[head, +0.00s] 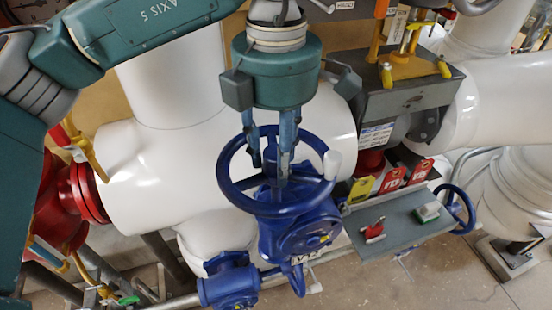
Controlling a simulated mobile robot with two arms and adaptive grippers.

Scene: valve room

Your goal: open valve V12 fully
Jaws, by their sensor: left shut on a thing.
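The blue handwheel (317,194) is at the middle of the head view, on top of a blue gear housing (300,232). A white knob (332,163) stands on the right side of its rim. A partly hidden tag (307,256) below the housing seems to read V12. My left gripper (270,163) comes down from above, with its fingers inside the wheel's outline. It is shut on the handwheel; the exact contact at the rim or a spoke is hard to see. How far the valve is open cannot be seen. My right gripper is not in view.
Large white pipes (165,165) run behind the wheel, with a red flange (88,195) at left. A grey box (408,98) and a grey shelf (400,228) with small items stand close on the right. Another blue wheel (463,210) is beyond. Floor shows at lower right.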

